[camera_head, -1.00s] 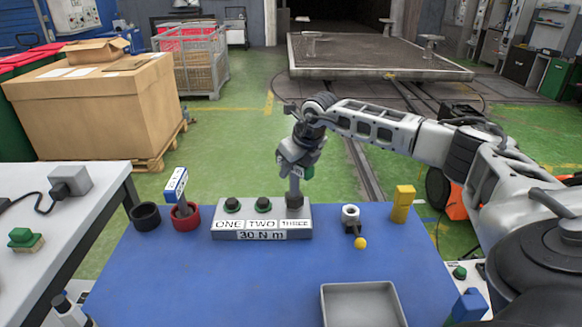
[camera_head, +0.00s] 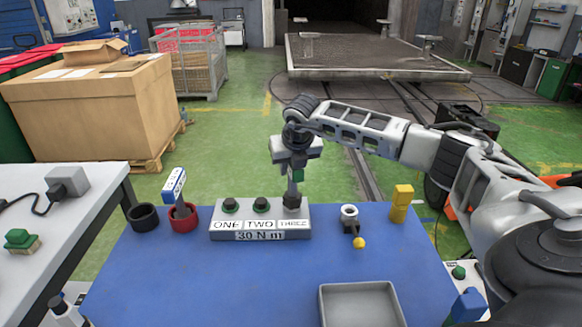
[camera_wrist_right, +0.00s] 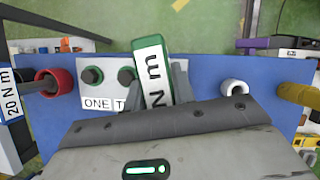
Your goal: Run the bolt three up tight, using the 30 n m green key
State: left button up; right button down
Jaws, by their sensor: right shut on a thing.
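The grey block (camera_head: 260,234) on the blue table carries the labels ONE, TWO, THREE and 30 N m. Green-collared bolts one (camera_head: 230,205) and two (camera_head: 260,204) stand uncovered. My right gripper (camera_head: 295,172) is shut on the green key (camera_wrist_right: 152,72), whose white label shows "N m" in the right wrist view. The key stands roughly upright over position three, its dark lower end (camera_head: 291,200) down on the block. Bolt three is hidden under it. A green bit of the key (camera_head: 299,175) shows beside the fingers in the head view. My left gripper is not in view.
A blue key (camera_head: 175,185) stands in a red cup (camera_head: 184,220), beside an empty black cup (camera_head: 144,217). A grey tray (camera_head: 326,304) sits in front.

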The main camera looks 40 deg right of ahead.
jog(key=shift+m, duration=0.3)
jog(key=shift+s+d+m+h, duration=0.1)
jog(key=shift+m+h, duration=0.3)
jog(key=shift+m, duration=0.3)
jog(key=shift+m+g+b, duration=0.3)
jog(key=shift+m+g, duration=0.1)
jog(key=shift+m, duration=0.3)
jog(key=shift+h, duration=0.3)
jog(key=shift+m, duration=0.5)
jog(key=shift+s, duration=0.1)
jog(key=shift+m+g, duration=0.3)
